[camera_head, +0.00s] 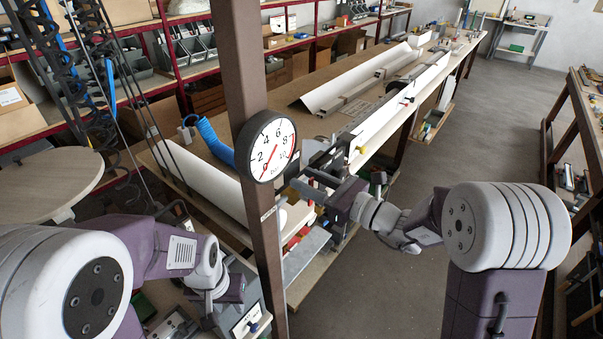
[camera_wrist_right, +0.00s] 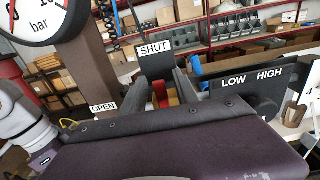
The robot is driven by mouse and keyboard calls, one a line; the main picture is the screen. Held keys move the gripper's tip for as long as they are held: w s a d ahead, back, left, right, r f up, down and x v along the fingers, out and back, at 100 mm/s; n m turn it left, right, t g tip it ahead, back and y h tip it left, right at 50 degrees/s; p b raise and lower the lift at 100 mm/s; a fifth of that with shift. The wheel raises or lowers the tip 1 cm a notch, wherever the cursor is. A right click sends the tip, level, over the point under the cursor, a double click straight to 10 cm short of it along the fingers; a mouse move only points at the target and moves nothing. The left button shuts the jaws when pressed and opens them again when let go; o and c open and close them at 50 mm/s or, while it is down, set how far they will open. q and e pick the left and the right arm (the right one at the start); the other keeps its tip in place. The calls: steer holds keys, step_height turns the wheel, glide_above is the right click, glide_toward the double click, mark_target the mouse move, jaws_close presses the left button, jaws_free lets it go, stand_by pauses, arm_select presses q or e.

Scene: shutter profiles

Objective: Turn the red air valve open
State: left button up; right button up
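The pressure gauge (camera_head: 270,147) hangs on the brown post, its red needle near the low end of the scale. It is cut off at the top left of the right wrist view (camera_wrist_right: 38,12). My right gripper (camera_head: 316,184) reaches in just right of the post, its two fingers apart. In the right wrist view a small red part (camera_wrist_right: 173,98), possibly the valve handle, shows between the fingers, near the SHUT sign (camera_wrist_right: 155,49); contact cannot be told. The OPEN sign (camera_wrist_right: 103,107) is to the left. My left gripper (camera_head: 232,297) is low on the left, its fingers unclear.
The brown post (camera_head: 243,75) stands between my arms. A panel marked LOW and HIGH (camera_wrist_right: 252,82) stands right of the right gripper. A long bench with white profiles (camera_head: 352,84) runs back behind it. Floor (camera_head: 480,130) at the right is clear.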

steer(key=shift+s+d+r, duration=0.15)
steer(key=shift+s+d, duration=0.2)
steer(key=shift+d, duration=0.15)
steer(key=c, duration=0.6)
steer(key=shift+a, duration=0.1)
jaws_close()
steer(key=shift+w, duration=0.1)
